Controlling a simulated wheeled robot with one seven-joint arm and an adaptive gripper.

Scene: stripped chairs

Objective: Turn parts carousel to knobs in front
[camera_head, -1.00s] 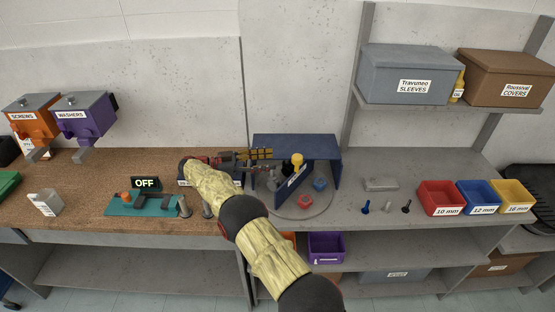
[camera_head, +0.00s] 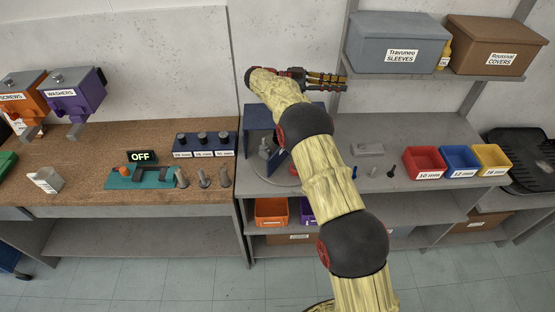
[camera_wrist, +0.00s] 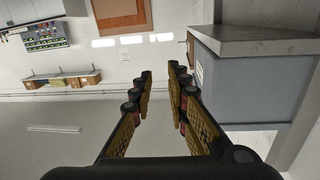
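The parts carousel is a round grey turntable with blue upright panels (camera_head: 258,126), on the grey bench in the head view. A grey part (camera_head: 264,148) shows in its left compartment. My arm covers its middle and right side, so I cannot see any red, blue or yellow knobs on it now. My gripper (camera_head: 338,81) is raised above and behind the carousel, apart from it, with its fingers pointing right. In the wrist view my gripper (camera_wrist: 160,75) has its fingers apart with nothing between them.
The shelf with the grey sleeves box (camera_head: 398,42) is close right of my fingertips. Red (camera_head: 425,173), blue (camera_head: 461,173) and yellow (camera_head: 492,170) bins stand on the right bench. A blue block with several black knobs (camera_head: 204,154) stands on the brown bench left of the carousel.

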